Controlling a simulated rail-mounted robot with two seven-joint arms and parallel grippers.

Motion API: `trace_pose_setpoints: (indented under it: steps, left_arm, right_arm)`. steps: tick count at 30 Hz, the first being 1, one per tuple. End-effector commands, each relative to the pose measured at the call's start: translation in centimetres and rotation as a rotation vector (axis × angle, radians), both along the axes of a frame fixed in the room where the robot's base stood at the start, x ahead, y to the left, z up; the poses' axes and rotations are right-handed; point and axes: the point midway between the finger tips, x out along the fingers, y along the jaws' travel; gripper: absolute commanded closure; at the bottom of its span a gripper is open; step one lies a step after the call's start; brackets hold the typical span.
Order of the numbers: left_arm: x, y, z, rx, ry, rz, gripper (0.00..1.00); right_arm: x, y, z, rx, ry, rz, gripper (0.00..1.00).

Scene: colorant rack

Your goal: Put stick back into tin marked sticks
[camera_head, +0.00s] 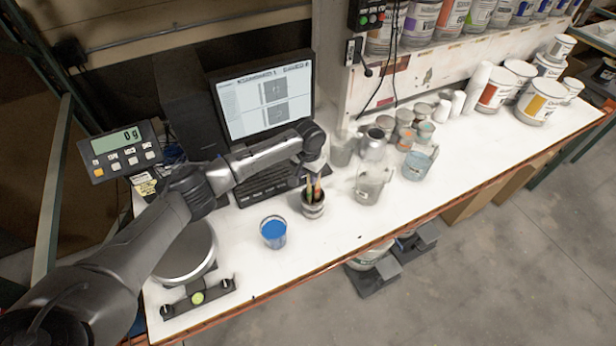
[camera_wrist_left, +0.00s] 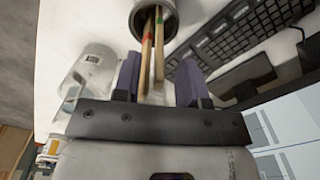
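The tin (camera_head: 314,210) stands on the white bench, with wooden sticks (camera_head: 309,190) upright in it; any marking on it is too small to read. My left gripper (camera_head: 314,166) is just above the tin, pointing down. The fingers are apart, with a gap beside the sticks. The sticks' lower ends are hidden in the tin. My right gripper is not in view.
A cup of blue paint (camera_head: 273,233) stands left of the tin. A clear jug (camera_head: 370,184) stands to its right, with metal cans (camera_head: 374,145) behind. A keyboard (camera_head: 262,187) and monitor (camera_head: 266,98) are behind. A scale (camera_head: 186,254) is at left. The bench front is mostly clear.

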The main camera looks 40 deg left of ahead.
Motion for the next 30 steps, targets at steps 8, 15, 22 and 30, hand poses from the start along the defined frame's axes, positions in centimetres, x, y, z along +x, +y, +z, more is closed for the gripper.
trace_pose_setpoints:
  steps: [8, 15, 22, 30]
  left_arm:
    - [0.1, 0.0, 5.5, 0.000, -0.005, -0.001, 0.62]
    - [0.1, 0.0, 9.6, -0.001, -0.004, -0.001, 0.62]
    - [0.1, 0.0, 11.7, -0.001, -0.002, 0.000, 0.62]
    - [0.0, 0.0, 12.3, 0.000, -0.001, 0.000, 0.62]
  right_arm:
    - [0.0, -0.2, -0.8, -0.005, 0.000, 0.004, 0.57]
    - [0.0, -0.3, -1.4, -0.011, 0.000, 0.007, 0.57]
    - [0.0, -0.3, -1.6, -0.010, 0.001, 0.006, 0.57]
    - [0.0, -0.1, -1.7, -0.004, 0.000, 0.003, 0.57]
